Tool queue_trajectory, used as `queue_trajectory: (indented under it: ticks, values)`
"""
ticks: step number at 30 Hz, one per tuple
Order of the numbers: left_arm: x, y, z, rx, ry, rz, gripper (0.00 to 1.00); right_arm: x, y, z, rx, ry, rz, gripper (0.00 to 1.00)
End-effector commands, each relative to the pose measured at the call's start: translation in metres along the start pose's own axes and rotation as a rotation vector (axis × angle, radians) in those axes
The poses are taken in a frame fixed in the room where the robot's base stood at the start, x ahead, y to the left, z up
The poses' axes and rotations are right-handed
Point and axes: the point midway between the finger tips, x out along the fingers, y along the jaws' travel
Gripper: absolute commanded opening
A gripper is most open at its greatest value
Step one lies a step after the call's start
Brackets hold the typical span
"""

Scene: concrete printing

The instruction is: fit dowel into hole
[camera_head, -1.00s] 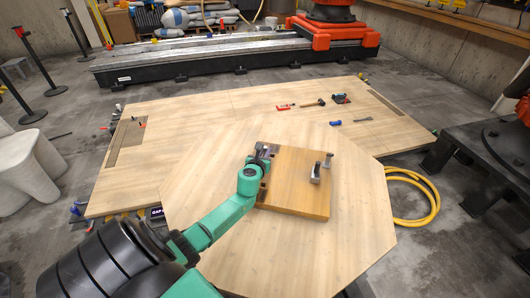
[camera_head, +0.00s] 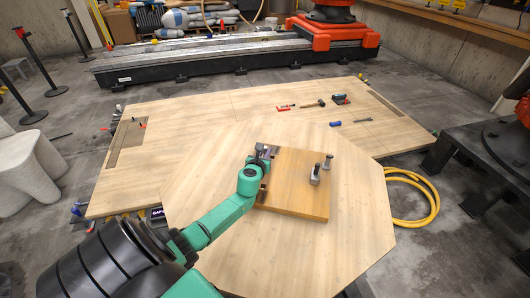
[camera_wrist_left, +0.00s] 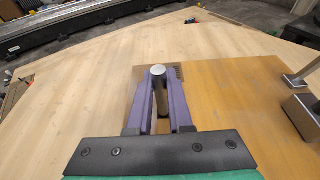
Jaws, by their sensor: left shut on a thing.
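My left gripper (camera_head: 264,158) is over the far left corner of an orange-brown wooden board (camera_head: 290,200). In the left wrist view, its two purple fingers (camera_wrist_left: 160,92) are shut on a dowel (camera_wrist_left: 158,73), a slim cylinder with a pale grey round top. The dowel looks upright between the fingers, close to the board's edge. Its lower end is hidden by the fingers, so I cannot tell whether it touches the board or sits in a hole. No hole shows clearly. My right gripper is not in view.
A grey metal block (camera_head: 315,177) and a small metal post (camera_head: 327,161) stand on the board's right side. A hammer (camera_head: 312,103), a blue-handled tool (camera_head: 335,123) and other small tools lie farther back. The pale wooden table (camera_head: 220,125) is mostly clear.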

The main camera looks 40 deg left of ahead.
Motion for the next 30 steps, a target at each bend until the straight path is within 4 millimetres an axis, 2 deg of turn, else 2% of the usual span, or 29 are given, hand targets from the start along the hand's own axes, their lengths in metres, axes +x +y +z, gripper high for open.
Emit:
queue_trajectory:
  ticks: [17, 30]
  values:
    - [0.000, 0.000, 0.001, 0.001, -0.001, 0.000, 0.00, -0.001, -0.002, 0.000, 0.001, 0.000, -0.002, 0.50]
    - [0.003, 0.000, -0.009, 0.001, -0.001, 0.000, 0.00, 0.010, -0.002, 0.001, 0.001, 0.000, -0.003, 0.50]
